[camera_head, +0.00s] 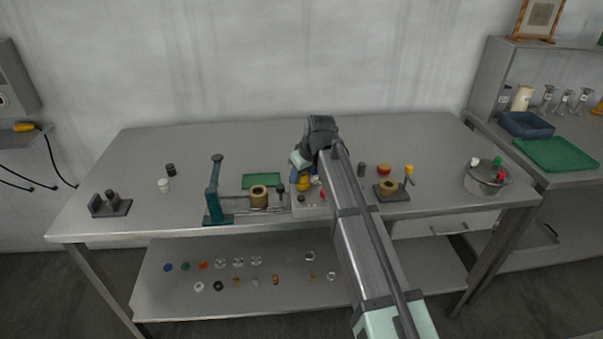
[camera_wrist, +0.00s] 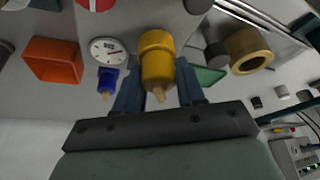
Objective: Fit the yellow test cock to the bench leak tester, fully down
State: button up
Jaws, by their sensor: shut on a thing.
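The yellow test cock (camera_wrist: 157,60) is held between the two blue fingers of my gripper (camera_wrist: 158,88) in the wrist view, with its narrow tip pointing toward the palm. In the head view, the yellow cock (camera_head: 303,184) shows just under my gripper (camera_head: 301,170), partly hidden by the arm. The pale block that looks like the bench leak tester (camera_head: 306,206) sits below it, near the bench's front edge; in the wrist view its grey body (camera_wrist: 150,18) lies behind the cock. I cannot tell whether the cock touches it or is seated.
A white-faced gauge (camera_wrist: 108,50) and a blue fitting (camera_wrist: 107,82) are beside the cock. A teal stand (camera_head: 213,200) and brass ring (camera_head: 258,196) stand left; a dark fixture (camera_head: 396,195) and metal pot (camera_head: 484,182) stand right. The back of the bench is mostly clear.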

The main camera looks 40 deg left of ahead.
jog(key=shift+f, duration=0.45)
dwell(0.6)
jog(key=o, duration=1.7)
jog(key=shift+r, duration=4)
